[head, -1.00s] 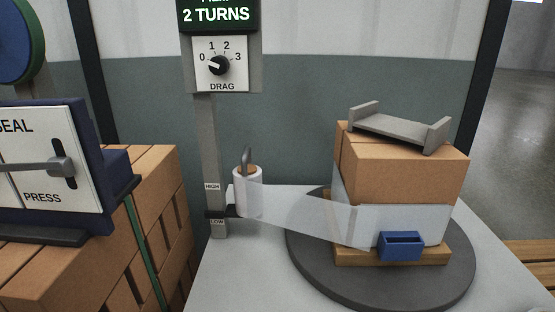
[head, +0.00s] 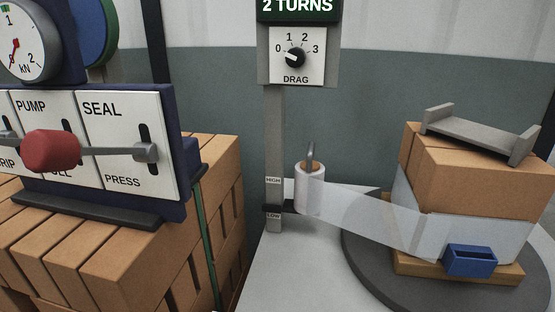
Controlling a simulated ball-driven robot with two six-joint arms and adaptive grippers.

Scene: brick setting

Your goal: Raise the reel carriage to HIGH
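The reel carriage is a dark bracket (head: 287,207) on the grey post (head: 273,140). It carries a white film reel (head: 310,190) with a grey hooked handle (head: 311,153) on top. The carriage sits just above the LOW label (head: 274,216), below the HIGH label (head: 273,181). Clear film (head: 385,222) runs from the reel to the wrapped bricks (head: 470,178) on the turntable (head: 375,265). Neither of my grippers shows in the head view.
A panel (head: 130,110) marked PUMP, SEAL and PRESS, with a red-knobbed lever (head: 50,150), stands at left before stacked bricks (head: 130,255). The DRAG dial (head: 295,57) is on the post under a "2 TURNS" display (head: 298,6). A blue holder (head: 470,260) sits at the load's front.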

